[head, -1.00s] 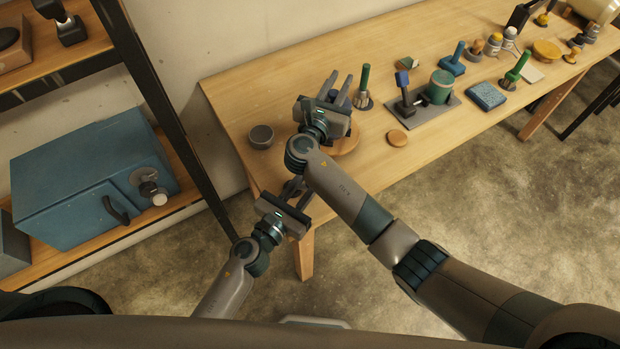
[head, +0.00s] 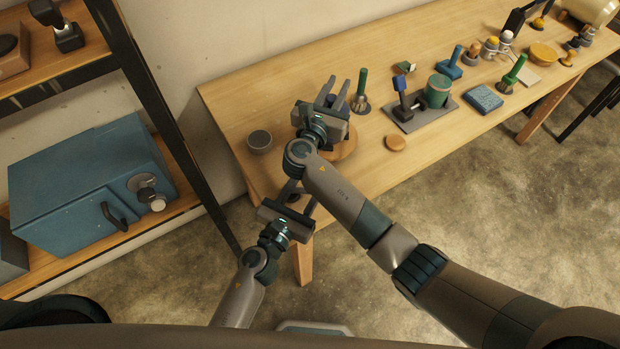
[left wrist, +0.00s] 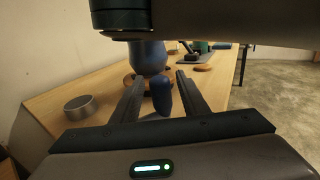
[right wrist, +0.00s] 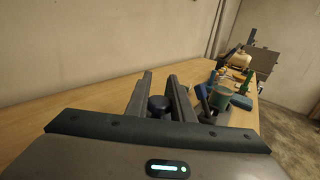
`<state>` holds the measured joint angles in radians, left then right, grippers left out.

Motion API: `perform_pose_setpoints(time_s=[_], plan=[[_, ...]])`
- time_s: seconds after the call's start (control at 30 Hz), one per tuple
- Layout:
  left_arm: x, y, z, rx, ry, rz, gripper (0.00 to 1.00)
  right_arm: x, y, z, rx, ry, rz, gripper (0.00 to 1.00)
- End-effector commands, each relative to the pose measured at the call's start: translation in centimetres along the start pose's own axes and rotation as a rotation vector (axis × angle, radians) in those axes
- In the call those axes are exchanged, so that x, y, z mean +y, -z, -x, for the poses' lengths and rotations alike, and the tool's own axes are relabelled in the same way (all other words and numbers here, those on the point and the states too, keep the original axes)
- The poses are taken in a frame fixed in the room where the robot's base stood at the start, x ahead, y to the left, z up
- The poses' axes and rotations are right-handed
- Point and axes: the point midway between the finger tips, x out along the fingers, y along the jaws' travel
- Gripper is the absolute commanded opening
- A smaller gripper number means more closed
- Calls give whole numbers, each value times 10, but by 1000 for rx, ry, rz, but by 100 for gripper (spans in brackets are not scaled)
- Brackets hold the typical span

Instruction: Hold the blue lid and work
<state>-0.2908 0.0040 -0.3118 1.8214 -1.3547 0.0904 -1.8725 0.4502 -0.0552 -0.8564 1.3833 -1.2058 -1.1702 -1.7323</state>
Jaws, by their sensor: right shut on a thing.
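A dark blue knob (right wrist: 158,103), which looks like the top of the blue lid, sits between the fingers of my right gripper (right wrist: 160,76) in the right wrist view. In the head view my right gripper (head: 335,92) is above a round wooden base (head: 345,144) and hides most of what stands there. The left wrist view shows a dark blue rounded body (left wrist: 148,58) on that base, with a blue upright handle-like part (left wrist: 162,92) nearer. My left gripper (left wrist: 160,78) is open, its fingers spread either side of that part with gaps. It is low at the table's edge.
A grey round tin (head: 260,140) stands left of the base. A green-handled brush (head: 361,90) stands close behind my right gripper. A wooden disc (head: 395,143) and a grey plate with a green canister (head: 438,91) lie to the right. A shelf with a blue box (head: 90,185) is at left.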

Motion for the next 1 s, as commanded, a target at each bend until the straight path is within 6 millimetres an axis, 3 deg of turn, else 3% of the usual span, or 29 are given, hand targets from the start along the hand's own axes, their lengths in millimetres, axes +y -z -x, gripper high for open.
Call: perform_pose_setpoints(time_s=[0.27,0.47,1.0], plan=[[0,0,2,0,0,1,40,0,0,0,0,0,0,0],[0,1,15,1,-1,2,40,0,0,0,0,0,0,0],[0,1,97,2,-1,2,40,0,0,0,0,0,0,0]])
